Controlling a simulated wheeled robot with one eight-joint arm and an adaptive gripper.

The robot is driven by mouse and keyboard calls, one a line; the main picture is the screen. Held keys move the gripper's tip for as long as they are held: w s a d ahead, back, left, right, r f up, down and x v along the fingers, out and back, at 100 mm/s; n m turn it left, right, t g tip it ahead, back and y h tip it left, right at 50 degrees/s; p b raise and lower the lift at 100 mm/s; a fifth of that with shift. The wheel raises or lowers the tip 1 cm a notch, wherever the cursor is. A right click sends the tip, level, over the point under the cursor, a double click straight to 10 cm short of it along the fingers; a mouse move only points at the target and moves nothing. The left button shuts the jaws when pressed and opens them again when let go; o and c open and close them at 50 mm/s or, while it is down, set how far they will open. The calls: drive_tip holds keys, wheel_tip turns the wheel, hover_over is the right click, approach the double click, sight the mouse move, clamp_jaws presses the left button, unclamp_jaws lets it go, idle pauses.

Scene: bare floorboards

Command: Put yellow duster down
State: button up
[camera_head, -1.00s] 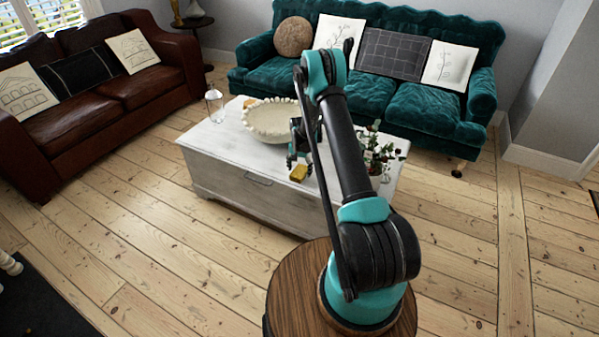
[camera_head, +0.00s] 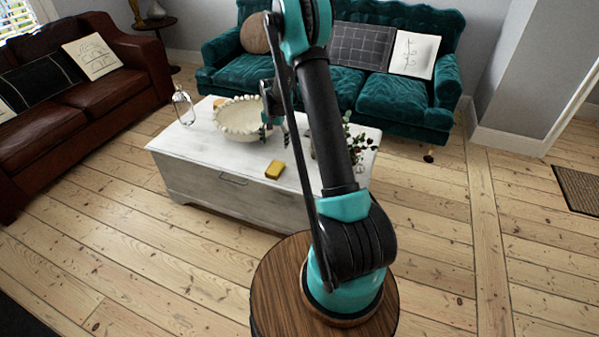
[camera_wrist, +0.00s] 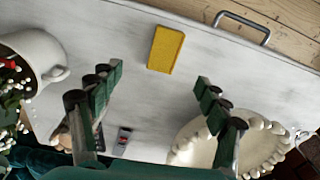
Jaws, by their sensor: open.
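The yellow duster (camera_head: 275,169) lies on the white chest table (camera_head: 225,187), near its front edge. It also shows in the wrist view (camera_wrist: 166,49) as a flat yellow block on the table top, apart from the fingers. My gripper (camera_wrist: 155,90) is open and empty, its two fingers spread wide above the table. In the head view my gripper (camera_head: 273,131) is above the table, behind the duster and partly hidden by my arm.
A cream beaded bowl (camera_head: 238,135) stands left of my gripper in the head view. A glass bottle (camera_head: 183,108) stands at the table's left end. A potted plant (camera_head: 360,150) stands at the right end, partly behind my arm. A teal sofa (camera_head: 400,105) is behind.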

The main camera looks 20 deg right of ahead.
drive_tip(key=s+d+r+n+t, duration=0.2)
drive_tip(key=s+r+n, duration=0.1)
drive_tip(key=s+r, duration=1.3)
drive_tip(key=s+d+f+n+t, duration=0.1)
drive_tip(key=s+f+n, duration=0.1)
drive_tip(key=s, duration=2.1)
drive_tip(key=shift+d+f+n+t, duration=0.15)
drive_tip(key=shift+d+n+t, duration=0.2)
drive_tip(key=shift+n, duration=0.35)
drive_tip(key=shift+o, duration=0.5)
drive_tip(key=shift+w+a, duration=0.1)
drive_tip(key=shift+w, duration=0.1)
